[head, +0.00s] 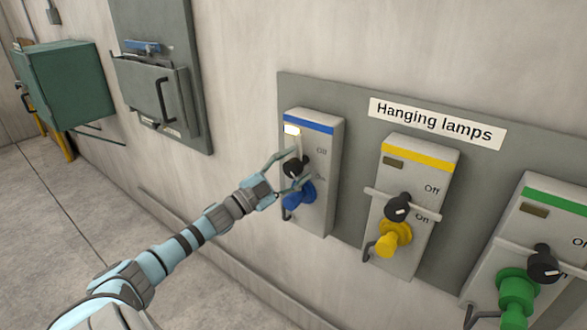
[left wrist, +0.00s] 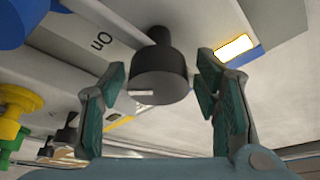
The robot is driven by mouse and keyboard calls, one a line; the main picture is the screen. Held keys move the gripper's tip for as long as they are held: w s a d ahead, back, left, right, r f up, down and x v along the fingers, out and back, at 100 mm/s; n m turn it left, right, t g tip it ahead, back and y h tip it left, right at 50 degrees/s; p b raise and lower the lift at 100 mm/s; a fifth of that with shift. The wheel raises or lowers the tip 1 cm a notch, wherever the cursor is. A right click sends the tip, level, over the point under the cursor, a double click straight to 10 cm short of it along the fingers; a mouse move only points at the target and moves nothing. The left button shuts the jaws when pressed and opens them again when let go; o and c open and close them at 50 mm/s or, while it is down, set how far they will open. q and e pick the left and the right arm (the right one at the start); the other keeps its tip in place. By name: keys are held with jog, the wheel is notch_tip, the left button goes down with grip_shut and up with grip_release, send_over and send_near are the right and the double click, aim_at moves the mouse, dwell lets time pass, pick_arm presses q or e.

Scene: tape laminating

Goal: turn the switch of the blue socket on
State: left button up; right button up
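The blue socket (head: 322,160) is a grey wall box with a blue stripe at its top. Its small indicator lamp (head: 292,129) glows bright, also in the left wrist view (left wrist: 235,48). Its switch is a black round knob (head: 291,169) above a blue plug (head: 299,196). In the left wrist view the knob (left wrist: 160,75) stands between my left fingers, with a visible gap on each side; its white mark points toward the left side, where the "On" label is. My left gripper (head: 301,165) is open around the knob. My right gripper is not in view.
Boxes with a yellow stripe (head: 418,152) and a green stripe (head: 555,194) stand to the right, their lamp windows dark, under a "Hanging lamps" sign (head: 437,119). A grey cabinet (head: 157,95) and a green box (head: 70,85) are on the wall at left. The lower-left floor is clear.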

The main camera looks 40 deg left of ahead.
pick_arm(q)
jog(key=shift+f, duration=0.1)
jog(key=shift+s+f, duration=0.1)
jog(key=shift+s, duration=0.1)
jog(key=v, duration=1.1)
jog(key=shift+s, duration=0.25)
jog(key=shift+a, duration=0.15)
